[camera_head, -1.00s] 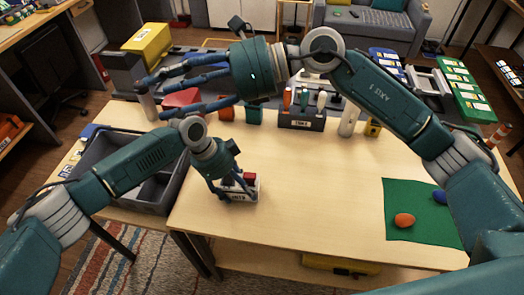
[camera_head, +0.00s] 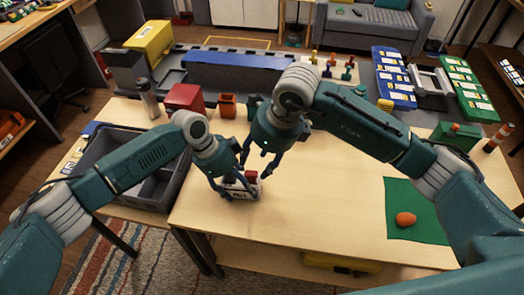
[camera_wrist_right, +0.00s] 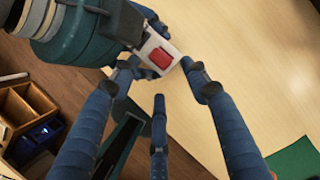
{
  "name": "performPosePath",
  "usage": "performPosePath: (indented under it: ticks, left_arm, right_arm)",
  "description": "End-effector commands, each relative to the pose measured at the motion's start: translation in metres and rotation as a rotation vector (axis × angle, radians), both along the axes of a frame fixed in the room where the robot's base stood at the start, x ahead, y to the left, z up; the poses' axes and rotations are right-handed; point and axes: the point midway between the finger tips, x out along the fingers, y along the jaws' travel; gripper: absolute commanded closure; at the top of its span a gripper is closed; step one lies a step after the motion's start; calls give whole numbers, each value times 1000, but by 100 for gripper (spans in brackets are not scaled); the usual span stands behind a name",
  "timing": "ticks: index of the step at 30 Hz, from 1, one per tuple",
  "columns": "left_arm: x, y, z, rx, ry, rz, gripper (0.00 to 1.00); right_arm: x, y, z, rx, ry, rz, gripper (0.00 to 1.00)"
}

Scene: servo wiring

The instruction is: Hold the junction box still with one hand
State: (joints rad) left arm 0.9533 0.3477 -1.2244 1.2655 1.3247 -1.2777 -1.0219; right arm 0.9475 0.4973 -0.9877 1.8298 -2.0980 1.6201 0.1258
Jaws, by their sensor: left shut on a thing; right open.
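The junction box (camera_head: 250,187) is a small white box with a red part on top. It sits at the table's front left part in the head view, and it shows at the top of the right wrist view (camera_wrist_right: 160,56). My left gripper (camera_head: 232,189) is shut on it from the left, and its fingers hide part of the box. My right gripper (camera_head: 258,163) is open and points down just above and behind the box. In the right wrist view, its fingers (camera_wrist_right: 160,78) are spread, with the box near two of the tips; contact cannot be told.
A grey divided bin (camera_head: 118,178) stands left of the box. A red block (camera_head: 184,99) and an orange holder (camera_head: 227,105) stand behind. A green mat (camera_head: 412,195) with an orange ball (camera_head: 405,219) lies at right. The front middle of the table is clear.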

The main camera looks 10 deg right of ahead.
Motion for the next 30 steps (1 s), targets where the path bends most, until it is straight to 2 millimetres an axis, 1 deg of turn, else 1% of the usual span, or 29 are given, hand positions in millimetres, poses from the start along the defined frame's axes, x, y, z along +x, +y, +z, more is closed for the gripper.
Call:
performPosePath:
  ticks: [1, 3, 6, 10, 15, 24, 26, 27, 29, 30]
  left_arm:
    - [0, 0, 0, 0, 0, 0, 71]
    - [0, 0, 0, 1, 0, 0, 71]
    - [0, 0, 0, 1, 0, 0, 71]
    - [0, 0, 0, 1, 0, 0, 71]
    - [0, 0, 0, 1, 0, 0, 71]
    - [0, 0, 0, 1, 0, 0, 71]
    - [0, 0, 0, 1, -1, 0, 71]
    - [0, 0, 0, 1, -1, 0, 71]
    - [0, 0, 0, 1, -1, 0, 71]
    - [0, 0, 0, 1, 0, 0, 71]
  right_arm:
    - [0, 3, -12, -2, 4, 2, 54]
    - [3, 6, -24, -1, 4, 1, 54]
    - [6, 10, -40, 0, 3, 1, 54]
    - [9, 15, -56, 1, 3, 2, 54]
    - [11, 17, -66, 1, 0, 2, 54]
    - [12, 17, -67, 1, -1, 3, 54]
    - [12, 17, -67, 1, -1, 3, 66]
    - [12, 17, -67, 1, -1, 3, 74]
    - [12, 17, -67, 1, 0, 2, 86]
    - [12, 17, -67, 0, -1, 2, 94]
